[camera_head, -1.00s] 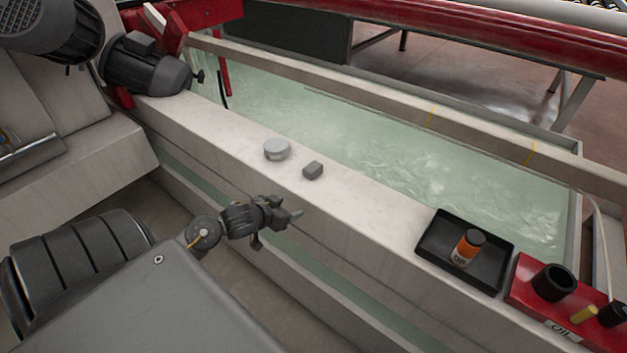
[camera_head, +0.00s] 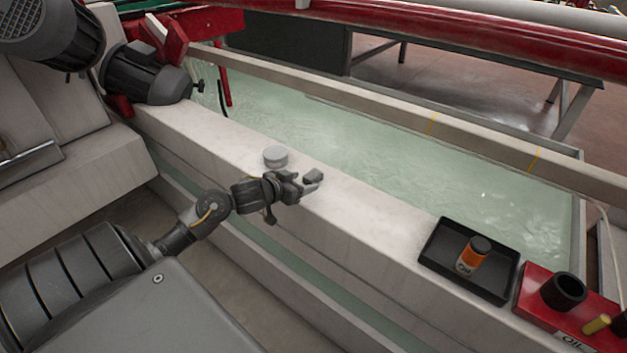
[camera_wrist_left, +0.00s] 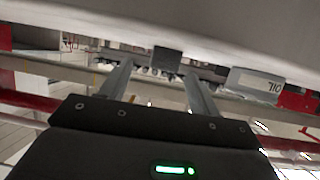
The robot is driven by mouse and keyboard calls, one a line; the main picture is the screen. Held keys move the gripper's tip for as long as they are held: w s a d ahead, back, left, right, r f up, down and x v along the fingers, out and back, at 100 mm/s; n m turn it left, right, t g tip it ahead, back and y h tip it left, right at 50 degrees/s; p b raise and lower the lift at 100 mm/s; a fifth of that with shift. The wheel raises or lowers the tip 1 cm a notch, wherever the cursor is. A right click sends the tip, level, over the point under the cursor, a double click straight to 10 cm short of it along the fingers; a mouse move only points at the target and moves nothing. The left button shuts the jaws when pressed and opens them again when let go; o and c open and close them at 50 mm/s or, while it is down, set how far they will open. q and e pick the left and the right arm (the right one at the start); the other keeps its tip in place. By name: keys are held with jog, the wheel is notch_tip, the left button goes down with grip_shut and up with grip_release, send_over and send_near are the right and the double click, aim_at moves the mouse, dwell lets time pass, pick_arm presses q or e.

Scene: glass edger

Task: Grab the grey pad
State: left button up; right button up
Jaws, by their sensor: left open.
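The grey pad (camera_head: 314,175), a small dark block, lies on the pale stone-like ledge (camera_head: 350,205). My left gripper (camera_head: 309,183) is open and low at the ledge, with its fingertips right by the pad and partly covering it. In the left wrist view, the pad (camera_wrist_left: 167,58) shows between and just beyond the two spread fingers (camera_wrist_left: 160,84). I cannot tell whether a finger touches it. My right gripper is not in view.
A round light grey disc (camera_head: 276,156) lies on the ledge close to the left of the gripper. Greenish water (camera_head: 400,150) lies behind the ledge.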

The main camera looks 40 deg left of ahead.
aim_at(307, 178)
pick_arm(q)
jog(key=x, duration=0.1)
jog(key=b+x, duration=0.1)
jog(key=x, duration=0.3)
jog(key=shift+a, duration=0.3)
jog(key=shift+w, duration=0.25)
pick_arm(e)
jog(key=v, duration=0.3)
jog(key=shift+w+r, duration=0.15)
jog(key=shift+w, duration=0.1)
pick_arm(q)
jog(key=shift+c, duration=0.3)
jog(key=c, duration=1)
